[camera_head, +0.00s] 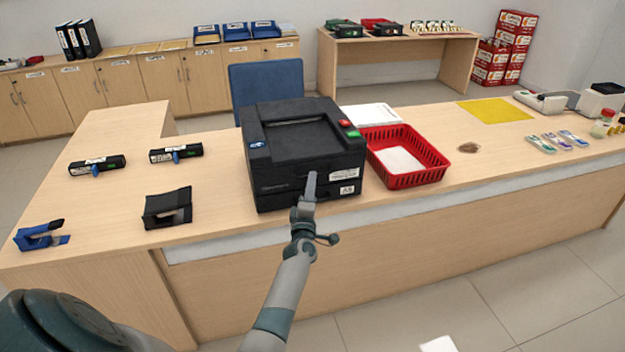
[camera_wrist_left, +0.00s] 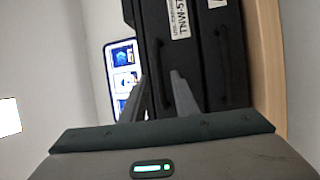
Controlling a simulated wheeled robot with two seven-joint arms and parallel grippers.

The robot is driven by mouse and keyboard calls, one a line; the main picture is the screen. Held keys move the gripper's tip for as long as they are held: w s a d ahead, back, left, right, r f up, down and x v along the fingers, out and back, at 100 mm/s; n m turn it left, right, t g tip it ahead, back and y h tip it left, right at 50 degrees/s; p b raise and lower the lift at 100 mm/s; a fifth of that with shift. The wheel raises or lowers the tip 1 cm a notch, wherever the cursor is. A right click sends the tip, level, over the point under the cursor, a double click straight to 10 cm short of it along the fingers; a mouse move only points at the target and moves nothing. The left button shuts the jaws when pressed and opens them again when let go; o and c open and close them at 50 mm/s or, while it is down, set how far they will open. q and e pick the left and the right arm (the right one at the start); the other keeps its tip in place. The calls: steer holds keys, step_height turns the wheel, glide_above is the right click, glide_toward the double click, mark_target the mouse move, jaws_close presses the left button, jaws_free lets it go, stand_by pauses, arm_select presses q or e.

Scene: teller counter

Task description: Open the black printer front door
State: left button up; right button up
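The black printer (camera_head: 300,140) stands on the counter, its front facing me, with two stacked front panels and white labels. My left gripper (camera_head: 308,186) is in front of the printer, right of the middle of its front. In the left wrist view the printer front (camera_wrist_left: 190,50) appears turned on its side with two dark bar handles. The left gripper's fingers (camera_wrist_left: 162,98) are apart, and one handle (camera_wrist_left: 162,72) shows between them. I cannot tell whether they touch it. The front panels look closed. My right gripper is not in view.
A red basket (camera_head: 405,160) with white paper stands right of the printer. A black holder (camera_head: 167,208), black stampers (camera_head: 97,165) and a blue tool (camera_head: 42,236) lie on the left. A blue chair (camera_head: 266,85) is behind.

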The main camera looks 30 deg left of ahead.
arm_select(q)
steer(key=shift+x, duration=1.05)
jaws_close()
